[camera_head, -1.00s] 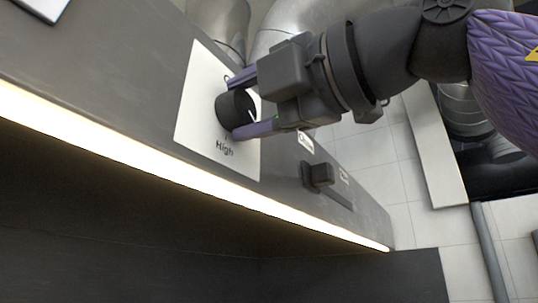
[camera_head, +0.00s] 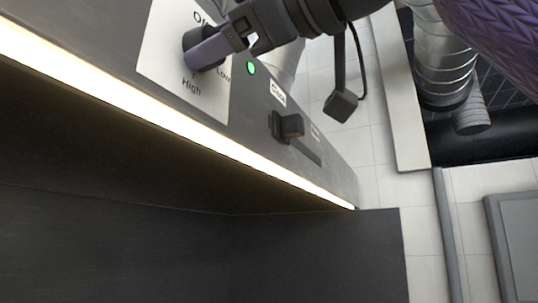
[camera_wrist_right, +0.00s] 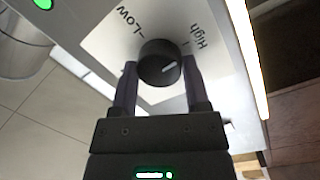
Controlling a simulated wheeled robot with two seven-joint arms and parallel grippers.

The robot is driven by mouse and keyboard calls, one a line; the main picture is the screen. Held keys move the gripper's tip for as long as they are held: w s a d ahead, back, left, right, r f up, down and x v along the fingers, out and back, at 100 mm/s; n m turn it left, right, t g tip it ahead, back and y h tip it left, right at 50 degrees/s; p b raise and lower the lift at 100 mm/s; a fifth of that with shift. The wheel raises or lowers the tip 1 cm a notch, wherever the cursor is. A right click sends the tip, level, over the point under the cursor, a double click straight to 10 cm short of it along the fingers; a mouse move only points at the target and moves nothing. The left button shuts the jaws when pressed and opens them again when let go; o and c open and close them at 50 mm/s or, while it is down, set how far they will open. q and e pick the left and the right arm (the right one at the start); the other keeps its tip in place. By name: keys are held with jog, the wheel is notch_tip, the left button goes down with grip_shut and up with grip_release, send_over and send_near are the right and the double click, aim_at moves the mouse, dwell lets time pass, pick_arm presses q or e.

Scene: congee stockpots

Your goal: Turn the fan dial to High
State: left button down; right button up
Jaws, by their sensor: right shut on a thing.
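The black fan dial (camera_head: 197,43) sits on a white plate (camera_head: 160,40) marked Off, Low and High on the dark hood front. It also shows in the right wrist view (camera_wrist_right: 158,58), with a white pointer mark on its face toward the right, roughly on the side of the High label (camera_wrist_right: 202,37); exact alignment is hard to tell. My right gripper (camera_head: 208,48) is shut on the dial, its purple fingers on either side of it in the wrist view (camera_wrist_right: 160,82). In the head view the gripper hides part of the dial face. My left gripper is not in view.
A lit green lamp (camera_head: 251,68) is beside the plate. A black slider switch (camera_head: 291,126) is further right on the hood front. A bright light strip (camera_head: 200,130) runs along the lower edge. Silver ducts (camera_head: 445,60) stand at right.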

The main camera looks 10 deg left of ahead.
jog(key=shift+m, duration=0.6)
jog(key=o, duration=1.3)
jog(key=b+v, duration=0.2)
jog(key=v, duration=0.8)
